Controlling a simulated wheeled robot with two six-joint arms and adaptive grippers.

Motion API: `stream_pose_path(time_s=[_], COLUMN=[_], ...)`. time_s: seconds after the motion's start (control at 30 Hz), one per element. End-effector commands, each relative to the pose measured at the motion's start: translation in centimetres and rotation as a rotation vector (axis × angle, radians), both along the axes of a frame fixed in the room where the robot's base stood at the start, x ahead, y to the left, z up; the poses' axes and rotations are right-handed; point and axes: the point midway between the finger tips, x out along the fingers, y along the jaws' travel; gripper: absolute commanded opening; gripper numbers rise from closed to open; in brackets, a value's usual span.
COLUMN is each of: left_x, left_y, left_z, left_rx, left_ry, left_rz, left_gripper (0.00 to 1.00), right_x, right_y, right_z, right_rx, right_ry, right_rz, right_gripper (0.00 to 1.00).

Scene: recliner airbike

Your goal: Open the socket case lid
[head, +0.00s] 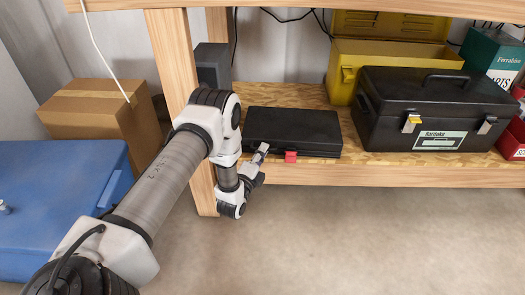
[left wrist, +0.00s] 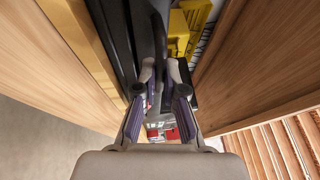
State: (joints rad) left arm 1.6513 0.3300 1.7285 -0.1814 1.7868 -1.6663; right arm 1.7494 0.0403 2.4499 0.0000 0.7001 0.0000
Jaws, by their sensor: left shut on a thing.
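The socket case (head: 292,127) is a flat black case lying on the lower wooden shelf in the head view. Its lid looks closed. A red latch (head: 290,157) shows on its front face. My left gripper (head: 262,150) is at the front edge of the case, left of that latch, and its fingers are shut on the case's front edge. In the left wrist view the two fingers (left wrist: 162,78) close around a dark edge, with black casing beside them. The gripper hides the exact part held. My right gripper is not in view.
Right of the case stand a black toolbox (head: 432,108) and an open yellow toolbox (head: 385,62). A wooden bench leg (head: 175,60) is close to my left arm. A cardboard box (head: 100,115) and blue bin (head: 60,200) are at left. The floor in front is clear.

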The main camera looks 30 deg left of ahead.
Motion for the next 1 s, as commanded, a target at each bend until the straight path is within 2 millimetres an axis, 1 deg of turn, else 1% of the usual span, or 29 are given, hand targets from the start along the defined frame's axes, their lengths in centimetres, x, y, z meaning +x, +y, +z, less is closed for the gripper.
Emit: stream_pose_path(time_s=[0.03,0.17,0.4,0.5,0.6,0.7,0.83,1.0], left_x=[0.1,0.3,1.1,1.6,2.2,2.6,3.1,3.4], left_y=[0.0,0.1,0.6,0.9,1.2,1.4,1.7,1.8], left_z=[1.3,3.2,7.2,8.5,9.5,10.1,10.8,11.0], left_rx=[-0.006,-0.034,-0.106,-0.138,-0.168,-0.167,-0.167,-0.167], left_ry=[0.009,0.059,0.191,0.249,0.302,0.306,0.306,0.304], left_rz=[0.0,0.001,0.002,0.001,0.001,0.001,0.001,0.0], left_gripper=[0.0,0.0,0.0,0.0,0.0,0.0,0.0,0.0], right_x=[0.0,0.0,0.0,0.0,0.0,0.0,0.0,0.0], right_y=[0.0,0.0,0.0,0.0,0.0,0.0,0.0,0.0], right_z=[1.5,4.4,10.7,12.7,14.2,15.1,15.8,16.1], right_rx=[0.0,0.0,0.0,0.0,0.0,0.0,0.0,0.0], right_ry=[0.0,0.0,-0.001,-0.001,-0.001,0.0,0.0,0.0], right_rz=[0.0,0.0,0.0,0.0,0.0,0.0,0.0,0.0], right_gripper=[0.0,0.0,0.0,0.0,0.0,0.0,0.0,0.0])
